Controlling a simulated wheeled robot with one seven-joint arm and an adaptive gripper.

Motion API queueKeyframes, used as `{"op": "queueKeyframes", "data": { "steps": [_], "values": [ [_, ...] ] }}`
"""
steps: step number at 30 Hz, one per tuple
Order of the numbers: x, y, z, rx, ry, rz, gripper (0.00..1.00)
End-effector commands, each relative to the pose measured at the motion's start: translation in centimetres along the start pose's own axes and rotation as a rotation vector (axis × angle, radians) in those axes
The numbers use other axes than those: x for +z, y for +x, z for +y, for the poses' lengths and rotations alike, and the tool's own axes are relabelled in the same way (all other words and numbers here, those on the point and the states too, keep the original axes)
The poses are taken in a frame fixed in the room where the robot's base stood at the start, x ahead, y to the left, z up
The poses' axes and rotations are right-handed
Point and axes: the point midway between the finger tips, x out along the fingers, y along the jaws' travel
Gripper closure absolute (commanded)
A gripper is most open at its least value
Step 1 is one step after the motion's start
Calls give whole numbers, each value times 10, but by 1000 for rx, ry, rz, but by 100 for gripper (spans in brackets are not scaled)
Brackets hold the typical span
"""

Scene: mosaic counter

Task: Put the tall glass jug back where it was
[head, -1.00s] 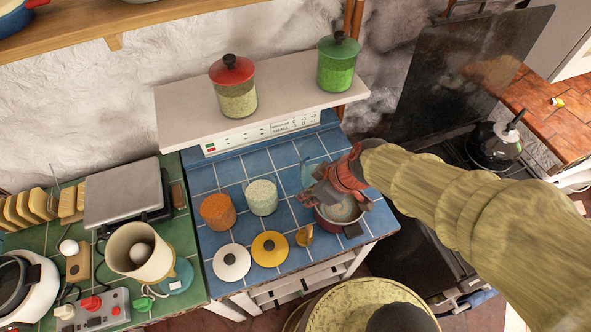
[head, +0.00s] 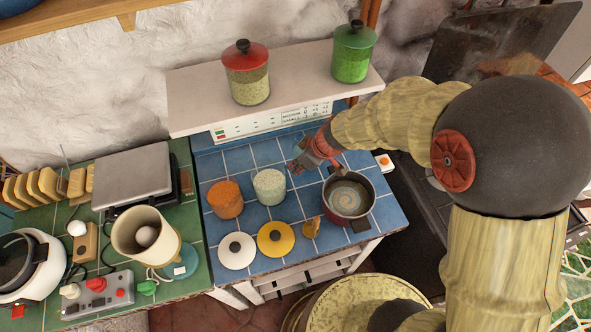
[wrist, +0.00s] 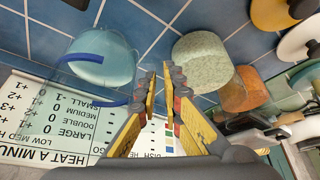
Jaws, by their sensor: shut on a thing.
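The tall glass jug (wrist: 103,62) is clear, with blue edging and a pale teal bottom. It shows at the left of the wrist view, beside my fingers. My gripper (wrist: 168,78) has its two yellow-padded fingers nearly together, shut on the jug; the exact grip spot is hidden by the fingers. In the head view my gripper (head: 305,160) is over the back right of the blue tiled counter (head: 232,165), between the pale green jar (head: 269,187) and the dark red pot (head: 348,209). The jug cannot be made out clearly there.
The pot holds a swirled liquid. An orange jar (head: 225,199), a white lid (head: 236,251), a yellow lid (head: 276,240) and a small brown object (head: 311,228) stand nearby. A white shelf (head: 300,92) with two lidded canisters overhangs the counter's back.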

Motion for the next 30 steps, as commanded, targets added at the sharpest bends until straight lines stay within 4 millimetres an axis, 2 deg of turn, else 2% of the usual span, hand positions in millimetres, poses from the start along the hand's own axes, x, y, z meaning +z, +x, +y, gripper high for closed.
{"op": "queueKeyframes", "data": {
  "steps": [4, 10, 25, 26, 30],
  "values": [
    [-2, 11, 5, 1, -1, 1, 100],
    [10, 33, 4, 1, -1, 0, 100],
    [12, 39, 4, 2, -1, 2, 100],
    [13, 39, 4, 0, 0, 0, 91],
    [13, 38, 4, 0, 0, 0, 85]
  ]
}}
